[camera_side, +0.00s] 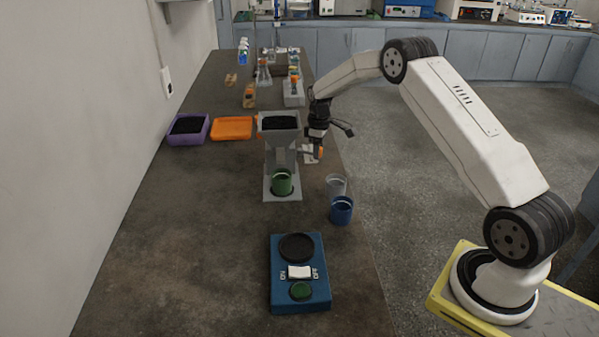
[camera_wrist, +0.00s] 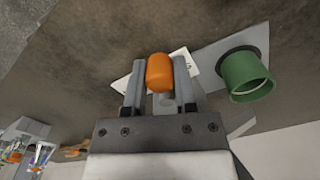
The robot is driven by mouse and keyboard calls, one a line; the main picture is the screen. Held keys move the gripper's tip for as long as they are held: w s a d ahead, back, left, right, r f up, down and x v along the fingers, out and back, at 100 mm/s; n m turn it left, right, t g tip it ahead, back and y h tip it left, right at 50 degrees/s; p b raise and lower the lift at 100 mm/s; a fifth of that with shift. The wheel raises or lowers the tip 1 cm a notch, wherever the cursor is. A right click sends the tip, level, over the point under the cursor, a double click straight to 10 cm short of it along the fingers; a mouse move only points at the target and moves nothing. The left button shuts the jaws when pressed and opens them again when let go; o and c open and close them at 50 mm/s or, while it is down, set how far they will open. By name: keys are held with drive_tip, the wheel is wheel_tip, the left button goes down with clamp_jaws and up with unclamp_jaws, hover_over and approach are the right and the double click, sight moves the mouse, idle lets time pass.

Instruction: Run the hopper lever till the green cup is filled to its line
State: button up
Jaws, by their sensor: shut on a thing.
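The grey hopper (camera_side: 281,158) stands on the bench with dark grains in its top. The green cup (camera_side: 282,184) stands upright under it on a grey base plate (camera_side: 268,196). My gripper (camera_side: 318,152) is at the hopper's right side. In the wrist view my gripper (camera_wrist: 157,80) is shut on the orange lever knob (camera_wrist: 160,72), one finger on each side of it.
A blue shaker box (camera_side: 300,278) with a switch is in front. Purple (camera_side: 188,130) and orange (camera_side: 233,128) trays lie left. The left front bench is clear.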

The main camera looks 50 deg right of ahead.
drive_tip(key=shift+w+d, duration=0.35)
drive_tip(key=shift+d, duration=0.2)
drive_tip(key=shift+w+d, duration=0.35)
drive_tip(key=shift+d, duration=0.2)
drive_tip(key=shift+w+d, duration=0.2)
drive_tip(key=shift+a, duration=0.2)
idle(4.1)
drive_tip(key=shift+s+a, duration=0.25)
drive_tip(key=shift+s, duration=0.1)
drive_tip(key=shift+s+d, duration=0.1)
drive_tip(key=shift+s, duration=0.05)
idle(1.9)
